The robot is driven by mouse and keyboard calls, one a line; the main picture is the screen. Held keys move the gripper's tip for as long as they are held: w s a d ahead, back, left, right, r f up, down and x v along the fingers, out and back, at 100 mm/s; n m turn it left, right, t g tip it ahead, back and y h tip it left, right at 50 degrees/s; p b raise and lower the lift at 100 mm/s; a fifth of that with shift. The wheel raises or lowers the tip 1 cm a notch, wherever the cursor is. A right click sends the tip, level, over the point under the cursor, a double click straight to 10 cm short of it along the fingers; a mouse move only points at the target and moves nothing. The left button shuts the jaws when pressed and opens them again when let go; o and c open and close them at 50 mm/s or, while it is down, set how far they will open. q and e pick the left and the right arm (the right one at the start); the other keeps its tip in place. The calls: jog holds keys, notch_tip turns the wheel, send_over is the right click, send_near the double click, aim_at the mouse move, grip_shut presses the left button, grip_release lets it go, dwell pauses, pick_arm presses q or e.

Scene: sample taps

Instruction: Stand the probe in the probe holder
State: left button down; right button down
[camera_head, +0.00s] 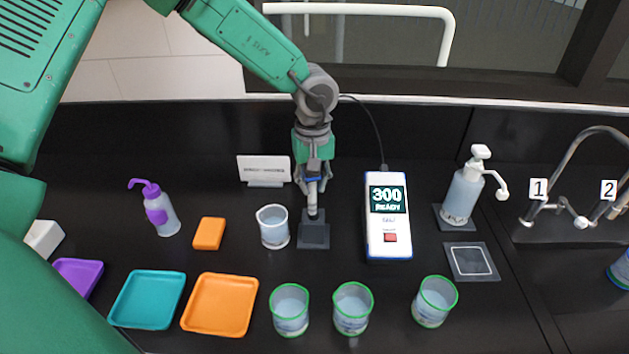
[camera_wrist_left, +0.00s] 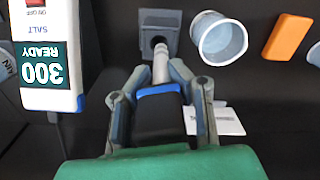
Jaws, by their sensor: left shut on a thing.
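My left gripper (camera_head: 313,187) is shut on the probe (camera_head: 312,202), a pale grey stick with a blue band, which it holds upright. The probe also shows between the fingers in the left wrist view (camera_wrist_left: 160,68). The probe holder (camera_head: 314,238) is a dark grey block on the counter, right below the probe. In the left wrist view the holder's (camera_wrist_left: 170,20) dark hole shows just beyond the probe's tip. I cannot tell whether the tip has entered the hole. The meter (camera_head: 389,220) reads "300 READY", and a dark cable runs from its top. My right gripper is not in view.
A clear beaker (camera_head: 273,228) stands close left of the holder, with an orange block (camera_head: 209,233) beyond it. A white sign (camera_head: 264,169) stands behind. Several green-rimmed cups (camera_head: 352,309) stand in front. A dispenser bottle (camera_head: 462,195) and sink taps are at the right.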

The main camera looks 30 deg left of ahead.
aim_at(315, 209)
pick_arm(q)
jog(key=shift+d, duration=0.1)
jog(key=shift+d, duration=0.1)
dwell(0.3)
jog(key=shift+s+f, duration=0.1)
jog(key=shift+f, duration=0.55)
jog(key=shift+f+b, duration=0.45)
jog(key=shift+f, duration=2.6)
